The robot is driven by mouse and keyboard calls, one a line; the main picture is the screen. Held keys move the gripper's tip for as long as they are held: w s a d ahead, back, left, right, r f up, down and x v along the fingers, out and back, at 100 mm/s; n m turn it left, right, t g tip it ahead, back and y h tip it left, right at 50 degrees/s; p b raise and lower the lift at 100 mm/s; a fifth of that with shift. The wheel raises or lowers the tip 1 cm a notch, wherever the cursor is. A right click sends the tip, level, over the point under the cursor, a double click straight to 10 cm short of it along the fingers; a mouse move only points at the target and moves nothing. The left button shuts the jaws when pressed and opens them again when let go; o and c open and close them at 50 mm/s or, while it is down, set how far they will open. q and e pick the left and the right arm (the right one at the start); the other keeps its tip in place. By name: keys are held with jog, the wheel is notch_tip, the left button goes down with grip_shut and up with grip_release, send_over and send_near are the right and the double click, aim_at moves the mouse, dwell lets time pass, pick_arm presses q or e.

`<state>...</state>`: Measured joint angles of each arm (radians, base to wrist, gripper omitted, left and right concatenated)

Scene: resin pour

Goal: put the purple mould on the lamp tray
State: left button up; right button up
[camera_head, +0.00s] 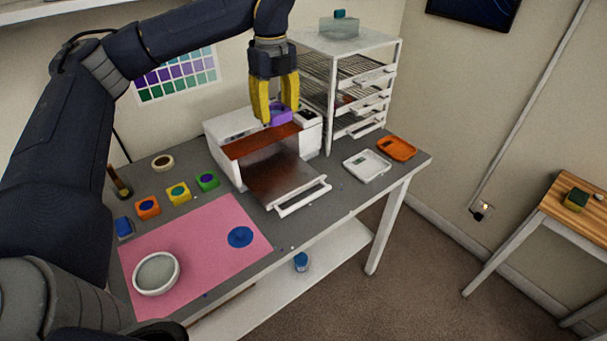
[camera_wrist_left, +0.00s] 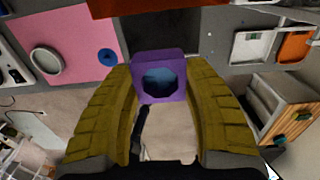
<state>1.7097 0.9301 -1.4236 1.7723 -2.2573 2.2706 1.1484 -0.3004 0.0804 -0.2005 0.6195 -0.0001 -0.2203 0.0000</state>
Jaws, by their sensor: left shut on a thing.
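The purple mould (camera_head: 280,115) is held between the yellow fingers of my left gripper (camera_head: 277,108), above the white lamp box. In the left wrist view the mould (camera_wrist_left: 159,76) sits between the fingertips of the left gripper (camera_wrist_left: 158,88), with a blue fill in its opening. The lamp tray (camera_head: 282,182) is drawn out from the front of the white lamp box (camera_head: 228,124), and no mould is visible on it. The mould is higher than the tray and towards the back, over the box top. My right gripper is not in view.
Orange (camera_head: 147,207), yellow (camera_head: 178,193) and green (camera_head: 207,180) moulds stand left of the lamp box. A pink mat (camera_head: 205,235) holds a white bowl (camera_head: 156,273) and a blue disc (camera_head: 240,237). A white rack (camera_head: 318,95) stands right of the box, near white and orange trays (camera_head: 397,148).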

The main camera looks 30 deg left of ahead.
aim_at(283, 179)
pick_arm(q)
jog(key=f, duration=2)
jog(key=shift+w+d, duration=0.15)
jog(key=shift+d, duration=0.05)
jog(key=o, duration=1.1)
jog(key=shift+f, duration=0.1)
notch_tip(283, 179, up, 12)
